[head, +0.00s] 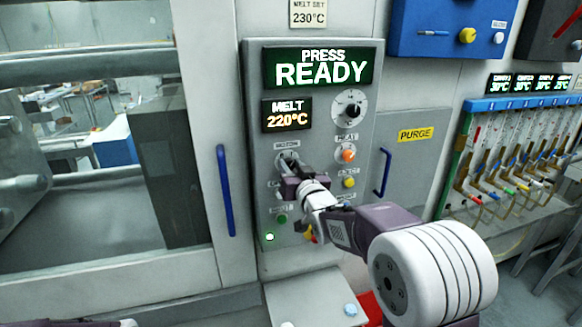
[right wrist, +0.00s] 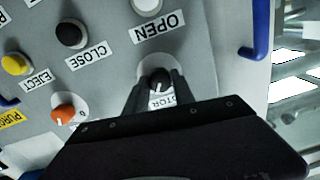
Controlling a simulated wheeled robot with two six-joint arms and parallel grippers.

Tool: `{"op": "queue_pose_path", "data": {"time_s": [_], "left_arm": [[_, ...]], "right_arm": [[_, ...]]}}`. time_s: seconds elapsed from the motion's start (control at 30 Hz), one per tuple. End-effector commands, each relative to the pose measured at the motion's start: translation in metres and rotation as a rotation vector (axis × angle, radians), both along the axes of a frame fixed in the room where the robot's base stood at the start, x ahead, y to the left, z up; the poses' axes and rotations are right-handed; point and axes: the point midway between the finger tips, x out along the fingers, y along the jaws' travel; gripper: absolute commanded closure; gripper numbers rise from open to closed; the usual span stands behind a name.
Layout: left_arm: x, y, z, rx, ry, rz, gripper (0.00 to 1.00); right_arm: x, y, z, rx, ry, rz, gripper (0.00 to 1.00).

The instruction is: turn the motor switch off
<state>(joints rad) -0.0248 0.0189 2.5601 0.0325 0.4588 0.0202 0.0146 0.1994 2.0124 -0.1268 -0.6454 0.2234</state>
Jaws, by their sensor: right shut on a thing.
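The motor switch is a small dark knob (right wrist: 159,81) on a pale round plate, with its label partly covered by my gripper. My right gripper (right wrist: 157,92) is shut on this knob, one finger on each side of it in the right wrist view. In the head view my right gripper (head: 289,165) reaches the grey control panel (head: 330,95) just below the motor label (head: 287,146) and hides most of the switch. A small light mark shows on the knob, but its setting is hard to read.
Near the switch are an orange heat knob (head: 348,156), a yellow eject button (head: 349,183) and a green button (head: 282,219). A black dial (head: 350,104) sits above. Screens read "PRESS READY" and "MELT 220°C". Blue handles (head: 226,190) flank the panel.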

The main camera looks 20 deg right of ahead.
Motion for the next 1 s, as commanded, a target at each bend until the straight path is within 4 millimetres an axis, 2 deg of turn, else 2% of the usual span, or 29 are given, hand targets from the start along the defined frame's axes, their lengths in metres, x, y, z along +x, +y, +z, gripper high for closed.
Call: {"op": "queue_pose_path", "data": {"time_s": [0.37,1.0], "left_arm": [[0.0,0.0,-0.019,0.0,0.0,0.0,1.0],[0.0,0.0,-0.084,0.0,0.0,0.0,1.0]], "right_arm": [[0.0,0.0,-0.004,-0.137,-0.005,0.0,1.0],[0.0,0.002,-0.006,-0.731,-0.026,0.0,1.0]]}}
